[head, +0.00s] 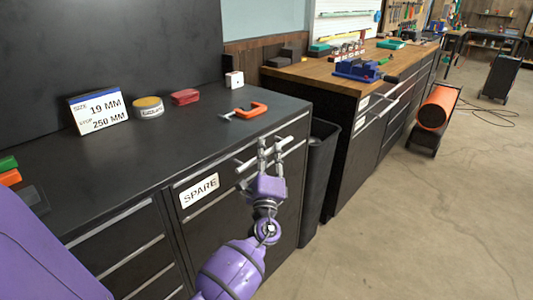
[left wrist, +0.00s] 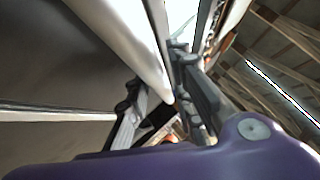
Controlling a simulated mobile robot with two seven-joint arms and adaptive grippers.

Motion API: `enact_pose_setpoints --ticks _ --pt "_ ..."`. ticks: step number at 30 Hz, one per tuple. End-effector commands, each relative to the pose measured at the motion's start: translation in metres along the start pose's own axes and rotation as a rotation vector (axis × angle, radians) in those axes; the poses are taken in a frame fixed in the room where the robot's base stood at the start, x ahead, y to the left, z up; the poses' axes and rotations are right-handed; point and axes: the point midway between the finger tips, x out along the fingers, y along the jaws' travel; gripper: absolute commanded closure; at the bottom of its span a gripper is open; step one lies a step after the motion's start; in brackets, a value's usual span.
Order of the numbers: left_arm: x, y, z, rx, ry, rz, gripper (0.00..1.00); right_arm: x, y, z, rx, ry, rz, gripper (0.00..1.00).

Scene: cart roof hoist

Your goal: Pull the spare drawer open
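The spare drawer is a dark drawer front in the black cabinet, with a white SPARE label (head: 199,190). Its pale bar handle (head: 245,167) is at the drawer's upper right. The drawer looks closed. My left gripper (head: 270,145) is at the handle, its two fingers apart and pointing toward the drawer front. The bar passes at the fingers; I cannot tell whether they touch it. In the left wrist view a large pale bar (left wrist: 125,40) runs close between the two spread fingers (left wrist: 160,105). My right gripper is not in view.
On the black cabinet top stand a 19 MM / 250 MM sign (head: 99,111), a round tin (head: 148,107), a red item (head: 185,97) and an orange clamp (head: 245,110). A dark bin (head: 318,175) stands right of the cabinet. Open floor (head: 400,230) lies at the right.

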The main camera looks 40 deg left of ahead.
Motion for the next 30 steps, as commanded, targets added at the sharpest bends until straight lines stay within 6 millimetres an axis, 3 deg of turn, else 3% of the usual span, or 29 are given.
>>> enact_pose_setpoints --ticks 2,7,21,26,30 --pt "0.0 0.0 0.0 0.0 0.0 0.0 0.78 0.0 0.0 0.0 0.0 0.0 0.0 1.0" --pt "0.0 0.0 0.0 0.0 0.0 0.0 0.99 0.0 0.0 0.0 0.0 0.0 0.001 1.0" --pt "-0.005 -0.003 -0.004 -0.001 0.0 0.001 1.0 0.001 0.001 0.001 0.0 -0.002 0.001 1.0" --pt "-0.019 -0.015 -0.018 -0.002 0.002 0.001 1.0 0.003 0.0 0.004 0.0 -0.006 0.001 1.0" --pt "-0.041 -0.034 -0.041 -0.005 0.003 0.002 1.0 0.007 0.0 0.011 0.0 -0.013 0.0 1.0"
